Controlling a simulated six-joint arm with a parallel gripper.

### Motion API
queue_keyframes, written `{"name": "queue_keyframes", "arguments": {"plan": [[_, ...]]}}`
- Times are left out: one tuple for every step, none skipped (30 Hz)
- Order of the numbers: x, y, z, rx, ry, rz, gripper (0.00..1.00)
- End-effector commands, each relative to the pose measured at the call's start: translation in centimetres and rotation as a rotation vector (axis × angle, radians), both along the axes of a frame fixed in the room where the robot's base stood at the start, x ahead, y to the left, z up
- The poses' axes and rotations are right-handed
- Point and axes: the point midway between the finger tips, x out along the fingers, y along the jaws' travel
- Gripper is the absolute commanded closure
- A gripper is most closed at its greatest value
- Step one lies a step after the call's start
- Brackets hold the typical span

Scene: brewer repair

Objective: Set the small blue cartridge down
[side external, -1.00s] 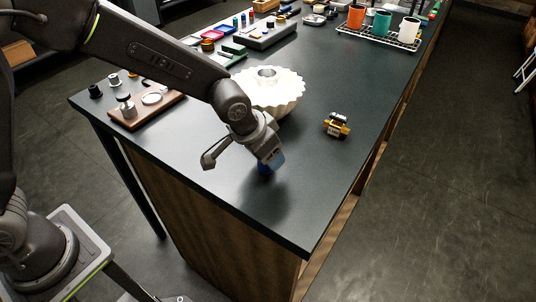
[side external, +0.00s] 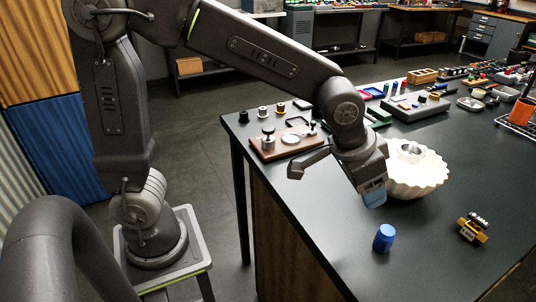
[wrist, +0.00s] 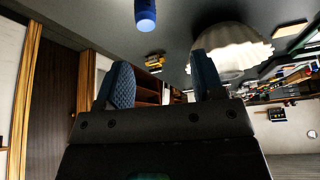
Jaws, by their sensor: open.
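The small blue cartridge (side external: 384,238) stands upright on the dark tabletop, near the table's front left edge. It also shows at the top of the wrist view (wrist: 145,15), beyond the fingers and clear of them. My gripper (side external: 374,195) is above and slightly left of the cartridge in the side view, apart from it. In the wrist view, my gripper's two blue fingers (wrist: 160,62) are spread with nothing between them.
A white fluted bowl (side external: 418,172) stands behind my gripper. A small yellow and black part (side external: 472,227) lies right of the cartridge. A brown wooden board (side external: 285,144) with metal pieces sits at the back left. The tabletop around the cartridge is clear.

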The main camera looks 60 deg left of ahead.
Motion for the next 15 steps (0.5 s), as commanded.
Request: {"name": "queue_keyframes", "arguments": {"plan": [[-1.1, 1.8, 1.3, -0.004, -0.012, 0.028, 0.38], [-1.9, 2.8, 1.9, -0.005, -0.017, 0.043, 0.38], [-3.1, 4.2, 2.6, -0.005, -0.022, 0.065, 0.38], [-4.0, 5.3, 3.0, -0.006, -0.026, 0.083, 0.38], [-5.1, 6.2, 3.4, -0.007, -0.029, 0.098, 0.38], [-6.4, 7.4, 3.8, -0.007, -0.034, 0.121, 0.38], [-7.4, 8.2, 4.0, -0.009, -0.036, 0.137, 0.38], [-8.4, 9.0, 4.2, -0.009, -0.04, 0.153, 0.38], [-9.7, 9.9, 4.3, -0.009, -0.044, 0.171, 0.38], [-10.6, 10.4, 4.3, -0.009, -0.046, 0.184, 0.38], [-11.5, 11.0, 4.3, -0.009, -0.048, 0.198, 0.38], [-12.5, 11.5, 4.2, -0.008, -0.053, 0.211, 0.38], [-13.2, 11.9, 4.1, -0.008, -0.054, 0.22, 0.38], [-13.8, 12.2, 4.0, -0.009, -0.056, 0.229, 0.38], [-14.5, 12.4, 3.9, -0.009, -0.058, 0.239, 0.38]]}}
